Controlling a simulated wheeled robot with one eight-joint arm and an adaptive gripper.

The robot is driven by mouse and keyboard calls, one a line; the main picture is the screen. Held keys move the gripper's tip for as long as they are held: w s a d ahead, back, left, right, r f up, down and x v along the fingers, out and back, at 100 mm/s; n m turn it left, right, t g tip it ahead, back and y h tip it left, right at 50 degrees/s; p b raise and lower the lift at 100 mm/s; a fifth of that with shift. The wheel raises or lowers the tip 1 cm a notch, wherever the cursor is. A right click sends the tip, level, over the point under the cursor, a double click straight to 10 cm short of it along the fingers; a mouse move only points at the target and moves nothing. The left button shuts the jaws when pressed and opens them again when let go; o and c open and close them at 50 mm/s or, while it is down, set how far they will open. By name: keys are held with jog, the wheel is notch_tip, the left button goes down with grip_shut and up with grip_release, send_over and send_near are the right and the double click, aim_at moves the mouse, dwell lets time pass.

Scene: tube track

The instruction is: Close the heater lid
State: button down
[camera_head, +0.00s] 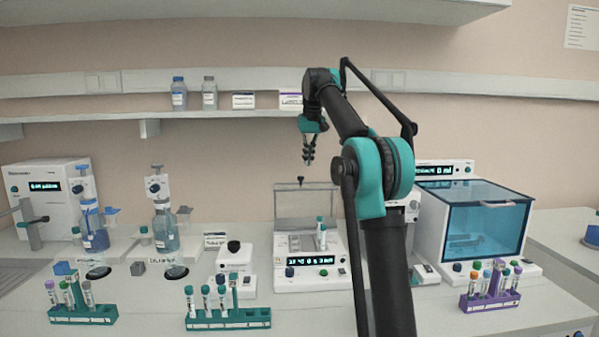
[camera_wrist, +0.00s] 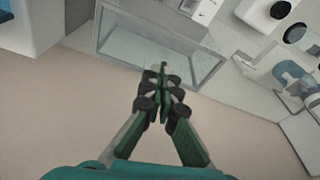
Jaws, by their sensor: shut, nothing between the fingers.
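The heater (camera_head: 285,283) stands in the middle of the bench, a white box with a lit display. Its clear lid (camera_head: 290,206) stands upright and open at the back, with a small dark knob (camera_head: 301,181) on its top edge. A green-capped tube (camera_head: 321,236) stands upright in the heater. My gripper (camera_head: 308,163) hangs just above the knob and appears apart from it. In the wrist view my gripper (camera_wrist: 163,70) is shut and empty, its tips in front of the framed clear lid (camera_wrist: 140,50). I cannot tell the depth gap between fingertips and lid.
Green tube racks (camera_head: 228,319) and a purple rack (camera_head: 490,301) stand along the bench front. A blue-windowed cabinet (camera_head: 485,235) is at right. Bottle stations (camera_head: 165,235) are at left. A wall shelf (camera_head: 225,113) with bottles runs behind my gripper.

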jog(key=w+a+r, duration=0.2)
jog(key=w+r, duration=0.2)
send_over(299, 184)
jog(key=shift+n+t, duration=0.3)
jog(key=shift+t, duration=0.1)
jog(key=f, duration=0.9)
jog(key=shift+w+d+f, duration=0.1)
jog(key=shift+w+f, duration=0.1)
jog(key=shift+f, duration=0.1)
jog(key=shift+s, duration=0.1)
